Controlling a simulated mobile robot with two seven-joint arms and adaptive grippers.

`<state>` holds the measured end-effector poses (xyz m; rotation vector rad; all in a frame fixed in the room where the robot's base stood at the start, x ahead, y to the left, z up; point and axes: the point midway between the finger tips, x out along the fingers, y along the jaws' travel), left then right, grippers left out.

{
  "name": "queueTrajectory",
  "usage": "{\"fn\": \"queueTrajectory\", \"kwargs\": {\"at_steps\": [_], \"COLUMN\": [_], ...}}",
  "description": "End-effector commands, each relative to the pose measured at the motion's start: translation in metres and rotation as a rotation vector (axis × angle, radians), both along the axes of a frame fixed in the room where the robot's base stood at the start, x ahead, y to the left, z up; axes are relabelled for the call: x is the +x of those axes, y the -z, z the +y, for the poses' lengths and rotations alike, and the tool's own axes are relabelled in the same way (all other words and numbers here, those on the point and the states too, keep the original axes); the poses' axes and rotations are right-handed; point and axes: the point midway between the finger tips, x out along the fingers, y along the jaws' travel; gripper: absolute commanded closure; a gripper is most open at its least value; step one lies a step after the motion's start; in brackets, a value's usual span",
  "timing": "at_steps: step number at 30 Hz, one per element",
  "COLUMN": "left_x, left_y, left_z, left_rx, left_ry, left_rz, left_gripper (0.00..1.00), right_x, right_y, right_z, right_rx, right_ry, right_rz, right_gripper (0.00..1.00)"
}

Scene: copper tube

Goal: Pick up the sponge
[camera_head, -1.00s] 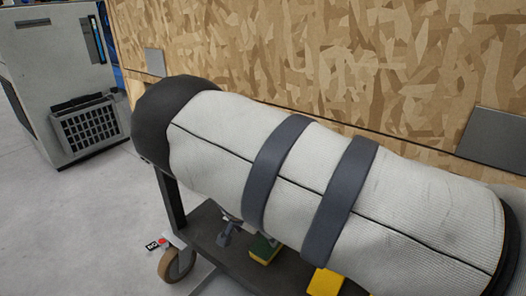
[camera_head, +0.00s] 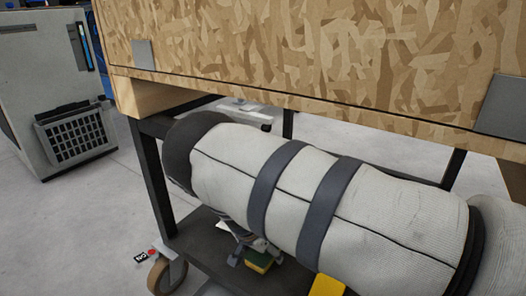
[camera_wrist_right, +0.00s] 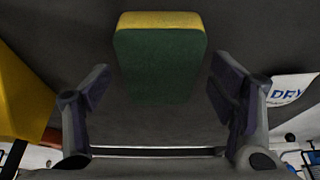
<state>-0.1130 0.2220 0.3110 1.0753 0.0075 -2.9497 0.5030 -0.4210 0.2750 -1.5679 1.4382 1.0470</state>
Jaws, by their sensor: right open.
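The sponge (camera_head: 258,263) is a block with a green face and a yellow face. It lies on the dark lower shelf (camera_head: 205,240), partly hidden by my right arm in the head view. In the right wrist view the sponge (camera_wrist_right: 160,68) is straight ahead, with its green face toward the camera. My right gripper (camera_wrist_right: 158,84) is open, with one finger to each side of the sponge and a visible gap at both sides. In the head view the right gripper (camera_head: 246,246) shows small beside the sponge, mostly under my sleeved arm. My left gripper does not show.
A yellow object (camera_head: 327,285) stands right of the sponge; a yellow thing (camera_wrist_right: 18,95) fills the left of the wrist view. A wooden board box (camera_head: 300,60) hangs over the shelf. A dark post (camera_head: 150,180) and caster wheel (camera_head: 165,275) are at left.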

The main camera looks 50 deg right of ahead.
Motion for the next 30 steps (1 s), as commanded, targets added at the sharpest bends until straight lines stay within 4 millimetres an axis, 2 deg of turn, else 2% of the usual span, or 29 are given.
{"fn": "queueTrajectory", "kwargs": {"at_steps": [11,17,26,30], "left_x": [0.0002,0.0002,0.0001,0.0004], "left_y": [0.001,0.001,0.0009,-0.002], "left_z": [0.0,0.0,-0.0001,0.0], "left_rx": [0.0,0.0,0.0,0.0], "left_ry": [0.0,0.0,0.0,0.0], "left_rz": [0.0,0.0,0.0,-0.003], "left_gripper": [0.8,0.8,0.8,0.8], "right_x": [0.0,0.0,0.0001,0.0006], "right_y": [0.0025,0.0025,0.0023,-0.0065], "right_z": [0.0,0.0,0.0,-0.0001], "right_rx": [0.0,0.0,0.0,-0.001], "right_ry": [0.0,0.0,0.0,0.0], "right_rz": [0.0,0.0,0.0,-0.002], "right_gripper": [0.22,0.56,0.56,0.56]}}
